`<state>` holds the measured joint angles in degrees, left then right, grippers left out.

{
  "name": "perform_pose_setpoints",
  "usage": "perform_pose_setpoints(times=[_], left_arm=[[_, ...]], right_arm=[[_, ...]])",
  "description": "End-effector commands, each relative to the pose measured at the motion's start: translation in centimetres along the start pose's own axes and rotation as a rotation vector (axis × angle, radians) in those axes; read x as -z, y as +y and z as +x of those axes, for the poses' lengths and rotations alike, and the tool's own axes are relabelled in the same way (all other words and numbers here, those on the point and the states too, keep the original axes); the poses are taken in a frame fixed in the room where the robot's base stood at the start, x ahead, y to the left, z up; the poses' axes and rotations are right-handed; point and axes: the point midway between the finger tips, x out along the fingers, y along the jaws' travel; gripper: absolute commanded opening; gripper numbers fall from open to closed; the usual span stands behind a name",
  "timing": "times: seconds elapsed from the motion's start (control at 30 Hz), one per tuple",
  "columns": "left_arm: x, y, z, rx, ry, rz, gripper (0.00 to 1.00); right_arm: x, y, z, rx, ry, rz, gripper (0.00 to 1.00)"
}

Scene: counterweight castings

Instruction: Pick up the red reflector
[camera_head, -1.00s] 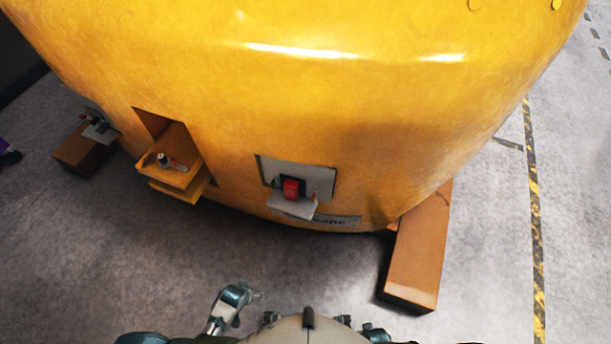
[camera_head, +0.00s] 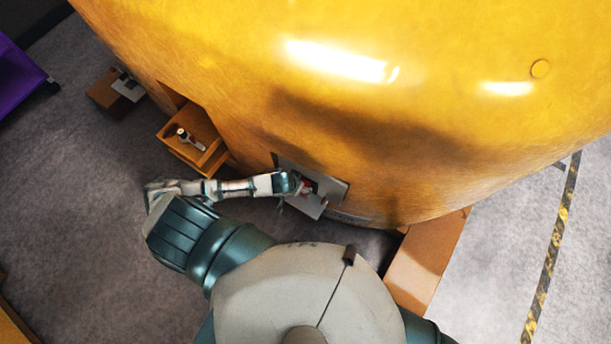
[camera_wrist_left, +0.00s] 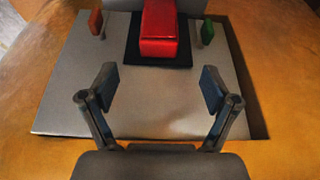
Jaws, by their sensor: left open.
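The red reflector (camera_wrist_left: 158,30) is a glossy red block on a black pad (camera_wrist_left: 185,57) on a light grey shelf (camera_wrist_left: 60,103). My left gripper (camera_wrist_left: 160,84) is open, its two fingers apart and pointing at the reflector. The reflector is beyond the fingertips, roughly centred between them, with a gap of grey shelf showing. My right gripper is not in view.
The large yellow casting (camera_head: 430,110) fills the upper head view. A small red piece (camera_wrist_left: 95,22) and a green piece (camera_wrist_left: 207,33) flank the reflector. An orange ledge (camera_head: 213,160) with a small item (camera_head: 190,139) is to the left. An orange-brown block (camera_head: 428,258) lies at right.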

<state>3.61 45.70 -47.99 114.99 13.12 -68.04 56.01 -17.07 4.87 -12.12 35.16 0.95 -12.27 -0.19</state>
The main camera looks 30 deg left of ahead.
Motion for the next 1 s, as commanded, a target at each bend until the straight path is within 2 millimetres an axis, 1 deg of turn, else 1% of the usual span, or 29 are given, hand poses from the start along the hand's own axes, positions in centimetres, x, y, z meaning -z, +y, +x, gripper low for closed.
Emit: perform_pose_setpoints(times=[0.03, 0.1, 0.23, 0.3, 0.47, 0.73, 0.83, 1.0], left_arm=[[0.1, 0.0, 1.4, 0.002, 0.001, -0.001, 0.88], [0.0, 0.0, 3.1, 0.001, 0.000, 0.000, 0.88], [0.0, -0.2, 5.5, -0.001, 0.000, -0.001, 0.88], [0.1, -0.2, 6.3, -0.003, 0.002, -0.001, 0.88], [-0.1, -0.2, 7.3, -0.003, 0.001, 0.000, 0.88], [-0.7, -0.1, 11.3, -0.003, 0.002, -0.001, 0.88], [-0.7, -0.1, 12.0, -0.001, 0.001, 0.000, 0.88], [-0.7, -0.1, 12.1, -0.002, 0.002, 0.001, 0.88]], right_arm=[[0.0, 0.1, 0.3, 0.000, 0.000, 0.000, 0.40], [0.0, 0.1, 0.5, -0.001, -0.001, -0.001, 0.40], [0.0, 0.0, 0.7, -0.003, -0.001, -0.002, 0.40], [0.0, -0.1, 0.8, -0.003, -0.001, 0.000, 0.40], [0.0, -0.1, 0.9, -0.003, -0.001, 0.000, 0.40], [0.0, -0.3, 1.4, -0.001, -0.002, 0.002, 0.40], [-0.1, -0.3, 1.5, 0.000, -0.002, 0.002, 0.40], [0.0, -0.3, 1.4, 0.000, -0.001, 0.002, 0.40]])
